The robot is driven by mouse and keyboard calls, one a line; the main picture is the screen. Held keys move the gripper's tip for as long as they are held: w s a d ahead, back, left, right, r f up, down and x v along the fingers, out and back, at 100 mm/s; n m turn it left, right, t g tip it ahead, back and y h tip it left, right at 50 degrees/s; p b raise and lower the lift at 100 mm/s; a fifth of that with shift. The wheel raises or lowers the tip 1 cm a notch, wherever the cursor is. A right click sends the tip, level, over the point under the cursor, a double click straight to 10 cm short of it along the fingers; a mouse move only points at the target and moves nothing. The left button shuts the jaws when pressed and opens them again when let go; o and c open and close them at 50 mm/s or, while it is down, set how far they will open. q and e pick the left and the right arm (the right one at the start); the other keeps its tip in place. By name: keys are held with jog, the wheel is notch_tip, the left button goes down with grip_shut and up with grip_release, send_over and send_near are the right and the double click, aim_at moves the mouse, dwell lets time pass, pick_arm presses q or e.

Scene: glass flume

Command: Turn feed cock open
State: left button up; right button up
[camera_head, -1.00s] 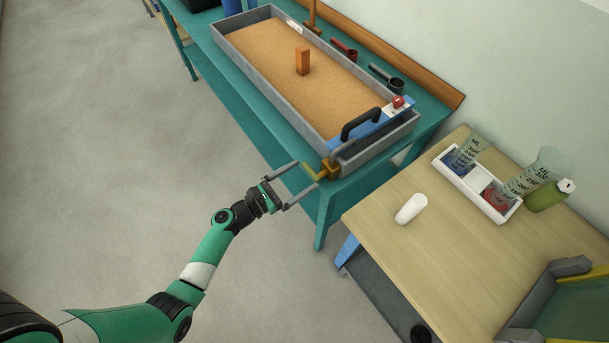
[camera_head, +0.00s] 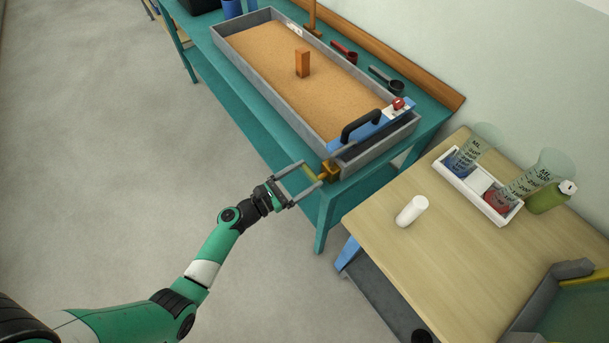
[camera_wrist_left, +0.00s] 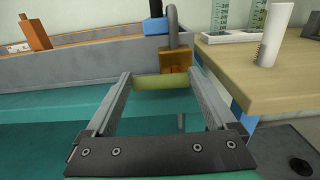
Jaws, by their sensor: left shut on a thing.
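The feed cock (camera_head: 329,171) is a brass-coloured block at the near end of the flume, with a short yellow handle (camera_head: 309,172) sticking out toward my arm. My left gripper (camera_head: 312,174) is shut on the handle, with one finger at each end of it. In the left wrist view the yellow handle (camera_wrist_left: 161,82) lies crosswise between the two grey fingertips, below the brass body (camera_wrist_left: 175,57) and a grey curved pipe (camera_wrist_left: 173,28). My right gripper is not in view.
The sand-filled flume (camera_head: 262,102) stands on a teal bench (camera_head: 268,143), with an orange block (camera_head: 302,63) on the sand. A blue gate with a black handle (camera_head: 361,125) crosses its near end. A wooden table (camera_head: 440,255) at right holds a white cylinder (camera_head: 412,211) and a white rack (camera_head: 464,184).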

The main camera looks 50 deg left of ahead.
aim_at(328, 171)
pick_arm(q)
jog(key=shift+m, duration=0.3)
jog(key=m, duration=0.2)
jog(key=m+b, duration=0.1)
jog(key=shift+d+r, duration=0.3)
jog(key=shift+r, duration=0.05)
jog(key=m, duration=0.1)
jog(key=m+b, duration=0.1)
jog(key=m, duration=0.2)
jog(key=shift+d+r, duration=0.25)
jog(key=shift+d, duration=0.05)
jog(key=m+b, duration=0.1)
jog(key=m, duration=0.1)
jog(key=d+m+b, duration=0.1)
jog(key=m, duration=0.1)
jog(key=shift+s+r+m, duration=0.1)
jog(key=shift+m, duration=0.2)
jog(key=shift+d+r+m+b, duration=0.15)
jog(key=shift+m+b, duration=0.15)
jog(key=shift+m, duration=0.35)
jog(key=shift+d+f+m+b, duration=0.1)
jog(key=shift+m+b, duration=0.15)
jog(key=shift+m, duration=0.45)
jog(key=shift+d+r+m+b, duration=0.15)
jog(key=shift+m+b, duration=0.15)
jog(key=shift+m, duration=0.35)
jog(key=shift+s+f, duration=0.1)
jog(key=o, duration=1.1)
jog(key=shift+c, duration=0.2)
